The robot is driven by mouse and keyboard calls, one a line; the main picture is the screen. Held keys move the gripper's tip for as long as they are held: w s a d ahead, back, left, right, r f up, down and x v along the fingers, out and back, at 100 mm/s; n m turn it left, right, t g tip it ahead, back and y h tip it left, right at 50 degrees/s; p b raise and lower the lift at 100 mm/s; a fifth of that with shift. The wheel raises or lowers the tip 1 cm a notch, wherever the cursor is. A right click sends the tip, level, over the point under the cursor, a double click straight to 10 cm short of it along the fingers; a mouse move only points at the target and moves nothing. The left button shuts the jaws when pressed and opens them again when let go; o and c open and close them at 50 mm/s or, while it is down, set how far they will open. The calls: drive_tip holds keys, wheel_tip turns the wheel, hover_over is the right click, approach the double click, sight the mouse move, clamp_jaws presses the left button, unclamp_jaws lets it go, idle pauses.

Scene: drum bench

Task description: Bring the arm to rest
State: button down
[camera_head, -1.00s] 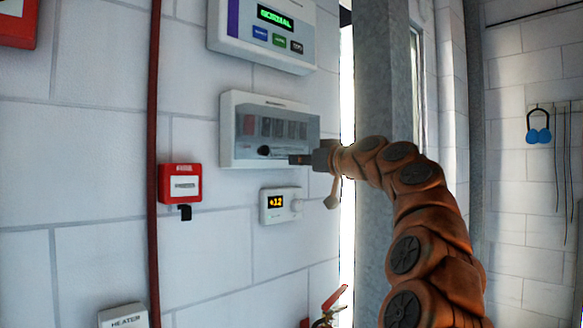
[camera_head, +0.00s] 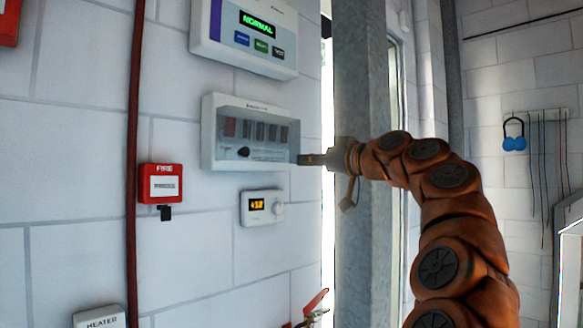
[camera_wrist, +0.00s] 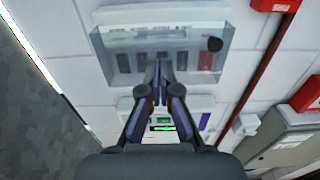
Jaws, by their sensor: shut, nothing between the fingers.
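My orange-brown segmented arm reaches in from the right in the head view. It ends in a dark, slim gripper (camera_head: 308,159) that points left at the wall. The fingers are shut with nothing between them; they also show shut in the wrist view (camera_wrist: 159,84). In the head view the tips are at the right edge of the breaker box (camera_head: 252,133), which has a clear cover over several switches and a black knob. In the wrist view the box (camera_wrist: 165,45) is beyond the fingers; I see no contact.
The alarm panel (camera_head: 245,35) reads NORMAL above the box. A thermostat (camera_head: 262,207), a red fire call point (camera_head: 160,184) and a heater box (camera_head: 99,318) are on the wall. A grey post (camera_head: 358,80) stands behind the gripper.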

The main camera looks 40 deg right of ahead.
drive_tip(key=s, duration=0.4)
drive_tip(key=shift+s+d, duration=0.15)
drive_tip(key=shift+s, duration=0.2)
